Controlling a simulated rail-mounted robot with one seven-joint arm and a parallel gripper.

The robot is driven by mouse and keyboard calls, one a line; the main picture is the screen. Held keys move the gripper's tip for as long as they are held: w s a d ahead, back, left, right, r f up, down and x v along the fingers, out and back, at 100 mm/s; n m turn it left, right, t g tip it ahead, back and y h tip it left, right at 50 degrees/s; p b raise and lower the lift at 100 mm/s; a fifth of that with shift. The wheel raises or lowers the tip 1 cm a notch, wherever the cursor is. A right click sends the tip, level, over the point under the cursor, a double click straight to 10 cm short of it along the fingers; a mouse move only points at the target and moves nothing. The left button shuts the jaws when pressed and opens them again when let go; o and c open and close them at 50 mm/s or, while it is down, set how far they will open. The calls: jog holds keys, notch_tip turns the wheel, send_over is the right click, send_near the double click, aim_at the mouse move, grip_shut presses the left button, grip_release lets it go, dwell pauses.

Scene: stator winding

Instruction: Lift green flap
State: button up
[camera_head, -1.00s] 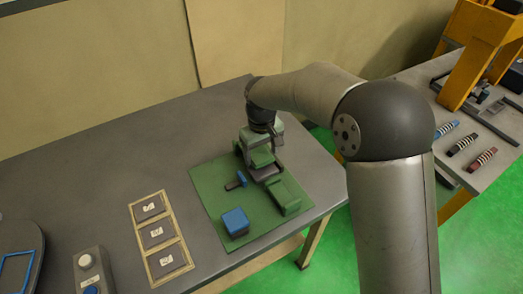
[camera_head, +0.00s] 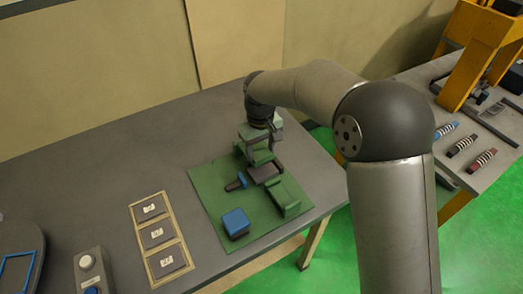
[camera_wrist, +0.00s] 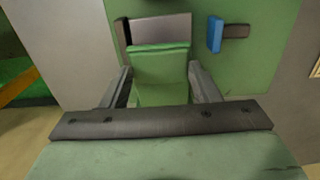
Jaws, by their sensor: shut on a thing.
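The green flap (camera_wrist: 160,72) stands between the two dark fingers of my gripper (camera_wrist: 160,88) in the wrist view, and the gripper is shut on it. In the head view my gripper (camera_head: 260,152) is over the green mat (camera_head: 212,190), with the flap (camera_head: 262,157) under the wrist. A dark grey block (camera_head: 265,173) lies just below and in front of the flap; a grey part (camera_wrist: 158,27) shows beyond the flap in the wrist view. Whether flap and block touch is unclear. A green fixture part (camera_head: 288,199) stands to the right on the mat.
A blue-handled dark piece (camera_head: 242,180) lies close to the left of the fixture. A blue cube (camera_head: 236,222) sits at the mat's front. A framed tray (camera_head: 136,222) and a button box (camera_head: 88,265) are left. The table (camera_head: 120,150) is bare behind them.

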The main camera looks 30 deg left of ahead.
aim_at(257, 151)
jog(key=a+r, duration=0.1)
jog(key=w+a+r, duration=0.1)
jog(key=r, duration=0.1)
jog(key=shift+p, duration=0.4)
jog(key=shift+w+a+r+p, duration=0.3)
jog(key=shift+a, duration=0.3)
jog(key=shift+w+a+r+p, duration=0.25)
jog(key=shift+a+r+p, duration=0.05)
jog(key=shift+a, duration=0.25)
jog(key=shift+r, duration=0.1)
jog(key=o, duration=1.2)
jog(key=shift+a, duration=0.1)
jog(key=shift+c, duration=0.2)
jog(key=shift+o, duration=1.2)
jog(key=shift+w+a+f, duration=0.1)
jog(key=shift+a+f, duration=0.05)
jog(key=shift+f, duration=0.05)
jog(key=shift+d, duration=0.2)
notch_tip(257, 151, up, 18)
jog(key=b, duration=0.1)
jog(key=shift+f, duration=0.2)
